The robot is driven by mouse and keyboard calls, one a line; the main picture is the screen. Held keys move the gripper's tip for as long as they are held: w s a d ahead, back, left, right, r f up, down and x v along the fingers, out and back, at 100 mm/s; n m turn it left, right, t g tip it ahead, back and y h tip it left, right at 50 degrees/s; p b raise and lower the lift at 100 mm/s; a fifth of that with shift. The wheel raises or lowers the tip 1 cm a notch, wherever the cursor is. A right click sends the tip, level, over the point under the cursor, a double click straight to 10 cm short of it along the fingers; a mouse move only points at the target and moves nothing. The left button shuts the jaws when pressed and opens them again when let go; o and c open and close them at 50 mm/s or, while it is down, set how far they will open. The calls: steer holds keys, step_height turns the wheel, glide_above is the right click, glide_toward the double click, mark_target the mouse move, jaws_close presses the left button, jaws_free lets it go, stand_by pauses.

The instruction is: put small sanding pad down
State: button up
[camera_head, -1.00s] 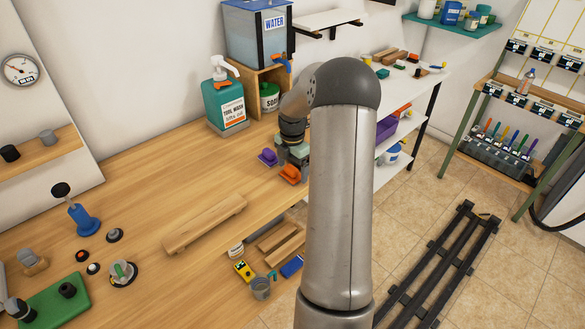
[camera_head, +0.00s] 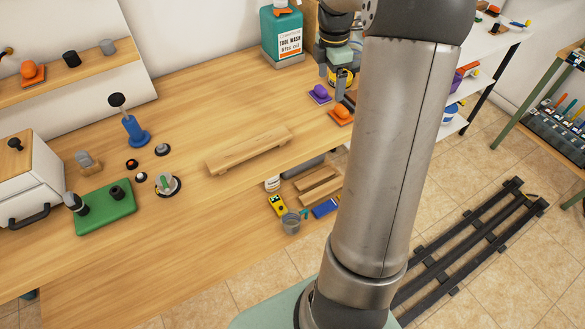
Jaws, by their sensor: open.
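Two sanding-pad-like blocks with knob handles lie flat on the wooden bench near its right end: a purple one (camera_head: 320,94) and an orange one (camera_head: 341,115). I cannot tell which is the small sanding pad. My gripper (camera_head: 341,88) is just behind the orange block and to the right of the purple one, pointing down, open. I see nothing held between its fingers, though my arm covers part of that area. A similar orange block (camera_head: 32,73) sits on the wall shelf at far left.
The tool wash bottle (camera_head: 284,38) stands behind the blocks. A long wooden piece (camera_head: 248,150) lies mid-bench; the bench around it is largely clear. A blue-based tool (camera_head: 134,132) and a green mat (camera_head: 106,210) are at left. Black floor rails (camera_head: 460,245) run at right.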

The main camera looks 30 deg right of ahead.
steer(key=s+a+r+m, duration=0.1)
steer(key=s+a+m, duration=0.35)
steer(key=a, duration=0.45)
steer(key=s+a+r+m, duration=0.1)
steer(key=s+a+m, duration=0.4)
steer(key=a, duration=0.4)
steer(key=s+a+f+m, duration=0.2)
steer(key=s+a+m, duration=0.1)
steer(key=s, duration=0.4)
steer(key=s+a+f+m, duration=0.2)
steer(key=s+a+m, duration=0.1)
steer(key=s, duration=0.4)
steer(key=shift+a+f+t, duration=0.25)
steer(key=shift+a+t, duration=0.15)
steer(key=shift+a, duration=0.2)
